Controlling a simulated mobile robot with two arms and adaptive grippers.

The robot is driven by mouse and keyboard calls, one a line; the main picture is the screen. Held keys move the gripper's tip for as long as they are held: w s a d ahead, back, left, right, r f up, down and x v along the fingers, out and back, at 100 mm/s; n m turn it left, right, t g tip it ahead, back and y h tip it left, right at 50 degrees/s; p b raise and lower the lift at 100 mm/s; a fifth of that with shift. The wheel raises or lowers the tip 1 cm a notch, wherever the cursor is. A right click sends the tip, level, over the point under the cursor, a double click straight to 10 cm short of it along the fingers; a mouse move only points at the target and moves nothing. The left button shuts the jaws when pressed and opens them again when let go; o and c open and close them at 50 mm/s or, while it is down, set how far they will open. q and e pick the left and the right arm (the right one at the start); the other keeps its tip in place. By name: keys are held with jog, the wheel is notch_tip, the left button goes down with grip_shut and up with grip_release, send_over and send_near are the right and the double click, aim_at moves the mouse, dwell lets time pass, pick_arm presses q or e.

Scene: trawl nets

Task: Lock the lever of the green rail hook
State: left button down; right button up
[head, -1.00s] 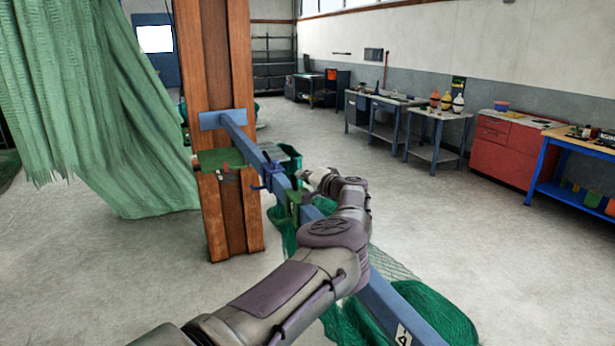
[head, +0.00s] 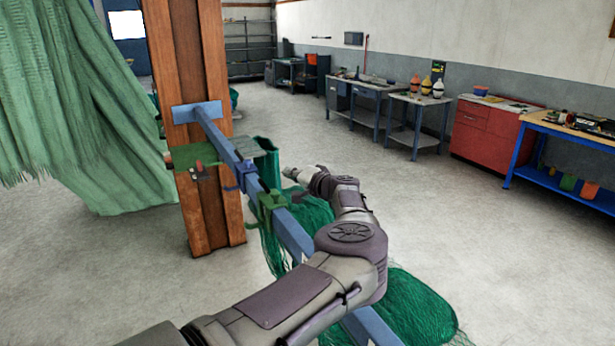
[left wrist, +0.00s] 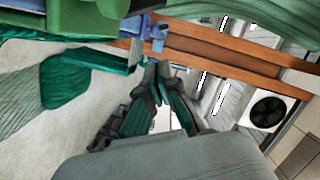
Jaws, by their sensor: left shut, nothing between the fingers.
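The green rail hook (head: 268,208) sits around the blue rail (head: 222,146), just on the near side of a blue hook (head: 246,178). A small green part sticks out to its right, but I cannot tell the lever's position clearly. My left gripper (head: 287,173) is shut and empty, beyond and slightly right of the green hook, apart from it. In the left wrist view the closed fingers (left wrist: 156,74) point toward the wooden post; the green hook (left wrist: 85,18) fills the upper left, with the blue hook (left wrist: 153,32) beside it. My right gripper is not in view.
The rail runs from a wooden post (head: 190,90) toward me. Green netting (head: 415,305) lies below the rail, and a green net (head: 70,100) hangs at the left. Benches and a red cabinet (head: 485,132) stand along the right wall. The floor between is clear.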

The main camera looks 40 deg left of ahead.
pick_arm(q)
jog(key=s+b+v, duration=0.1)
jog(key=v, duration=0.5)
jog(key=shift+s+d+r+b, duration=0.2)
jog(key=shift+d+r+b, duration=0.05)
jog(key=shift+r+b, duration=0.15)
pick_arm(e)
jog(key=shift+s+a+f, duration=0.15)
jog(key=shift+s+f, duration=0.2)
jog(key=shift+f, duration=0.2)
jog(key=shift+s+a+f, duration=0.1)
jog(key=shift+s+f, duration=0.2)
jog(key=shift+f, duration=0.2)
pick_arm(q)
jog(key=shift+w, duration=0.15)
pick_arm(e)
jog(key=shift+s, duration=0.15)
pick_arm(q)
jog(key=shift+d+f, duration=0.1)
jog(key=shift+f, duration=0.05)
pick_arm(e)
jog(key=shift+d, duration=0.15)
